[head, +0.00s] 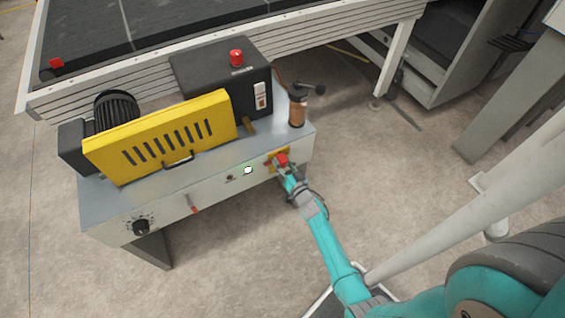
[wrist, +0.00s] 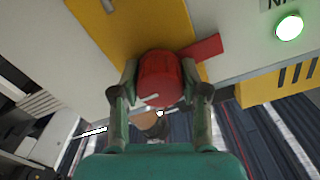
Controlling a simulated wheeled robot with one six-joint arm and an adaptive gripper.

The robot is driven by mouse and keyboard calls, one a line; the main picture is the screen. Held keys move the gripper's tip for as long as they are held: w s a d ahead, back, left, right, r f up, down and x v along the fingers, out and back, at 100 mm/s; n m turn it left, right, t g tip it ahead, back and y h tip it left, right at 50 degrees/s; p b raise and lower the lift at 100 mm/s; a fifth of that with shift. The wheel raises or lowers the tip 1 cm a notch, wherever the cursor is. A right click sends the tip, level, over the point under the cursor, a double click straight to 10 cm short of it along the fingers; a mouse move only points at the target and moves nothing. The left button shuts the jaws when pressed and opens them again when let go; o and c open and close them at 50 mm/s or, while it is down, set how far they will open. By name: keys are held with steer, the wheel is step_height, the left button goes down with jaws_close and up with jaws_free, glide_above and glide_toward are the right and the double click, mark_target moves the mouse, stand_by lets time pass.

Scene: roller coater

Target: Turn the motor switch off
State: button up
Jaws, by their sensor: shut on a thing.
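The motor switch appears as a round red knob (head: 282,159) on a yellow plate at the right end of the grey machine's front panel. In the wrist view the knob (wrist: 159,78) sits between the two fingers, with a short pale mark on its face. A flat red strip (wrist: 203,47) extends from behind it, across the plate edge. My gripper (head: 286,168) reaches the panel from the front and is shut on the knob, one finger on each side in the wrist view (wrist: 159,84). A round lamp (head: 248,170) left of the switch glows pale green.
A yellow slotted guard (head: 165,135) and a black box with a red button (head: 236,57) stand on top. A brown post with a dark crank (head: 298,110) rises above the switch.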

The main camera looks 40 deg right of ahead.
steer(key=n, duration=0.4)
steer(key=shift+n, duration=0.3)
steer(key=n, duration=0.9)
steer(key=shift+n, duration=1.9)
steer(key=o, duration=1.1)
steer(key=shift+o, duration=0.2)
